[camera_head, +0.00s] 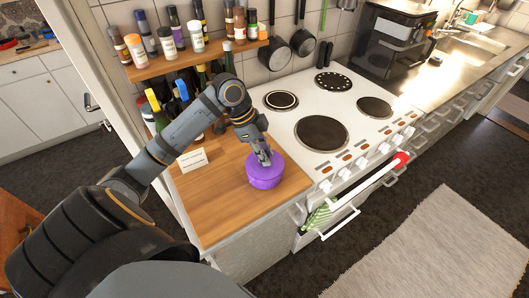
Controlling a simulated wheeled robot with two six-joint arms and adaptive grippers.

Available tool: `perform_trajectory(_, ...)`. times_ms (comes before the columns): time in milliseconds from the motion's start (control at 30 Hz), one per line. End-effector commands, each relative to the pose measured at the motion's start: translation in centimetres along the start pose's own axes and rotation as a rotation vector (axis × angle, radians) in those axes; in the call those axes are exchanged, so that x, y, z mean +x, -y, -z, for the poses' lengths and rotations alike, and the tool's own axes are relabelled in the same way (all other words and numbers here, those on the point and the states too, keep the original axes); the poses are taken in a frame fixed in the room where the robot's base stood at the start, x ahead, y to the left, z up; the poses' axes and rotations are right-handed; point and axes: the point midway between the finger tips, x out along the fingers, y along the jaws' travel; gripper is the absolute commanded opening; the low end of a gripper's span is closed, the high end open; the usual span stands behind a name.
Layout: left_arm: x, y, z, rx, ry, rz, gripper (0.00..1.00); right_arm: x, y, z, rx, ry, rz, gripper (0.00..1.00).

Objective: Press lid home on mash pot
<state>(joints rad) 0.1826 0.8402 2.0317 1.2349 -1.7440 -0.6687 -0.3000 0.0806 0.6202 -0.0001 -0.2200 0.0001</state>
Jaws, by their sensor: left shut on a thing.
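A purple pot (265,178) stands on the wooden worktop to the left of the cooker. Its top is purple too, and the lid cannot be told clearly apart from the pot at this size. My left gripper (264,158) points down at the top of the pot, with its fingers close together at the lid's middle. It looks shut on the lid's top, though the fingers hide the part they hold. Whether the lid sits level on the rim cannot be told. My right gripper is not in view.
The white cooker (322,170) with several hotplates is right of the worktop (215,205). Bottles and a spice shelf (190,60) line the wall. The worktop's front left is clear.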

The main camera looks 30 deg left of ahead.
Motion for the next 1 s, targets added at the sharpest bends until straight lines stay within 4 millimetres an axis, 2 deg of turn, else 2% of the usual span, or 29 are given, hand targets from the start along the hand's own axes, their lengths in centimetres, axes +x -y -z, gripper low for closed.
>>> perform_trajectory(800,0.01,0.01,-0.02,0.000,0.000,0.000,0.00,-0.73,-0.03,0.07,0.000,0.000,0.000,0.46)
perform_trajectory(833,0.01,0.01,-0.02,0.000,0.000,0.000,0.26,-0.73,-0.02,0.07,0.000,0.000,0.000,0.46)
perform_trajectory(1000,0.01,0.01,-0.02,0.000,0.000,0.000,0.49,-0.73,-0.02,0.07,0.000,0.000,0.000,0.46)
